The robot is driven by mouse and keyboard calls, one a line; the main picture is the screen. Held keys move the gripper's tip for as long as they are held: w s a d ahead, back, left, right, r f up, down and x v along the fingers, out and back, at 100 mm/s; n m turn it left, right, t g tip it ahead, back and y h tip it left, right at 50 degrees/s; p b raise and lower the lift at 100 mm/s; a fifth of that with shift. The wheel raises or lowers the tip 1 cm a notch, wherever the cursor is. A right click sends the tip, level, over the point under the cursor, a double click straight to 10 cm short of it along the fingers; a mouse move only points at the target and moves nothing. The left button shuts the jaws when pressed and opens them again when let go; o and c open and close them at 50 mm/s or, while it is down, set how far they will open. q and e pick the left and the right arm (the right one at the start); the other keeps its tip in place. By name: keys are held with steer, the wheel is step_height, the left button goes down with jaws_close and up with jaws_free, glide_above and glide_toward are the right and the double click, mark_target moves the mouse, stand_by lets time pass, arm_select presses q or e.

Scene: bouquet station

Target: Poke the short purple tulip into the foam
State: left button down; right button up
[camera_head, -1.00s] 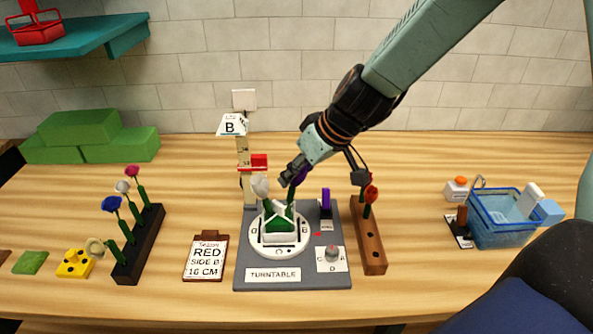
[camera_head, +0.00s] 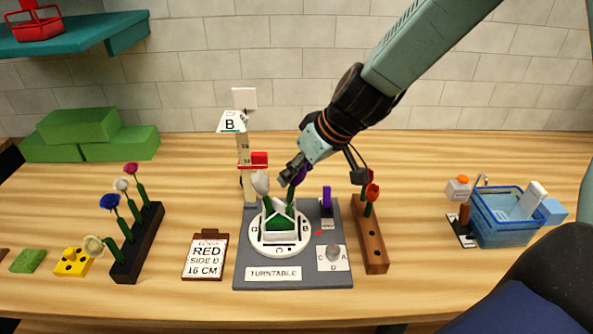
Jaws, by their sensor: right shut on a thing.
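The short purple tulip (camera_head: 300,175) has its purple head at my right gripper's fingers and a green stem hanging below. My right gripper (camera_head: 291,174) is shut on it, above the turntable. The green foam (camera_head: 279,222) sits in a white holder on the round white turntable disc (camera_head: 258,244). The stem's lower end appears at the foam's back edge; I cannot tell whether it is in the foam. A white flower (camera_head: 261,183) stands upright at the foam, just left of the tulip. My left gripper is not in view.
A dark rack (camera_head: 137,243) with several flowers stands left, and a brown rack (camera_head: 369,236) with red flowers right. A clipboard (camera_head: 204,258) reads RED, 16 CM. A ruler post with a B sign (camera_head: 231,122) rises behind. A blue basket (camera_head: 504,222) stands far right.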

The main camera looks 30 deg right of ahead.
steer(key=shift+w+a+f+b, duration=0.1)
steer(key=shift+a+f+b, duration=0.1)
steer(key=shift+f+b, duration=1.4)
stand_by(2.9)
steer(key=shift+r+b, duration=0.3)
steer(key=shift+r, duration=0.05)
stand_by(0.3)
steer(key=o, duration=0.8)
steer(key=shift+p+v, duration=3.3)
steer(key=shift+p, duration=2.25)
